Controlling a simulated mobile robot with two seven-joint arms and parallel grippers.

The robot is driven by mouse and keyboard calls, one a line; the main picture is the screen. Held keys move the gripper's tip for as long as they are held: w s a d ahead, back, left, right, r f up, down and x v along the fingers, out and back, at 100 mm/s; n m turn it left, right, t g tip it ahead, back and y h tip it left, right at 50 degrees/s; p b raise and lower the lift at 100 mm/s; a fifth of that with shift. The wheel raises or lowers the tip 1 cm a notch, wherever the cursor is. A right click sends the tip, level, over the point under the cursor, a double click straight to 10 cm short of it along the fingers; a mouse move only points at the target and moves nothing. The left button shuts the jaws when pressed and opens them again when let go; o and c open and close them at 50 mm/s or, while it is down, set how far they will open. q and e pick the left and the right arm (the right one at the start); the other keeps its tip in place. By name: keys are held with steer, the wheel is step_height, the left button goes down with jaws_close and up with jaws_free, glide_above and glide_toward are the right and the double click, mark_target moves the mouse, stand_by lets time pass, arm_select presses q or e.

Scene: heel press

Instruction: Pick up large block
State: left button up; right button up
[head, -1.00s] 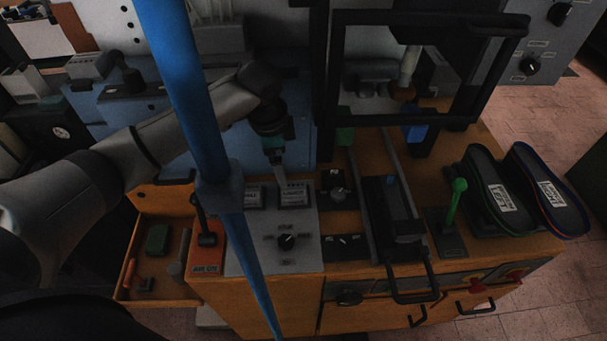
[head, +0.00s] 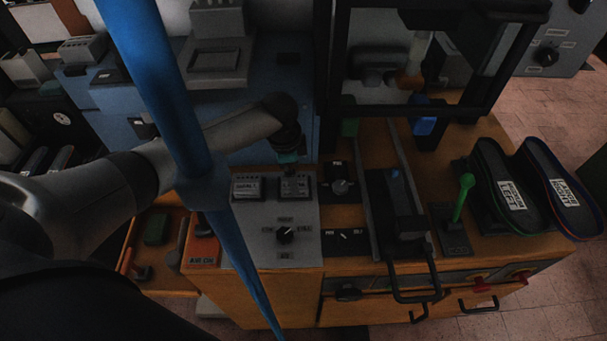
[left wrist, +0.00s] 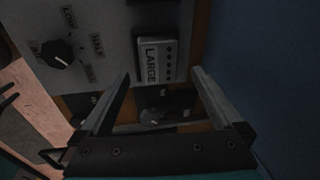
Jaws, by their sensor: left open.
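The large block (left wrist: 152,62), a pale block with a "LARGE" label and a row of dark dots, sits on the grey panel in the left wrist view. In the head view it is the right one of two labelled blocks (head: 295,188), partly under my left gripper. My left gripper (head: 290,164) hangs just above it. In the left wrist view the jaws of the left gripper (left wrist: 161,76) are apart and empty, one finger to each side of the block's near end. Whether they touch it cannot be told. My right gripper is not in view.
A second labelled block (head: 247,187) sits close to the left. A dial (head: 285,235) is on the grey panel in front. A blue wall (head: 240,120) rises behind. A black frame (head: 342,60) and a green lever (head: 462,195) stand to the right. A drawer is open at left.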

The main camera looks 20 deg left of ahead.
arm_select(q)
step_height(320, 180, down, 4)
steer(key=shift+w+d+f+b, duration=0.1)
steer(key=shift+w+d+b, duration=0.05)
steer(key=shift+b, duration=0.15)
jaws_close()
stand_by(0.8)
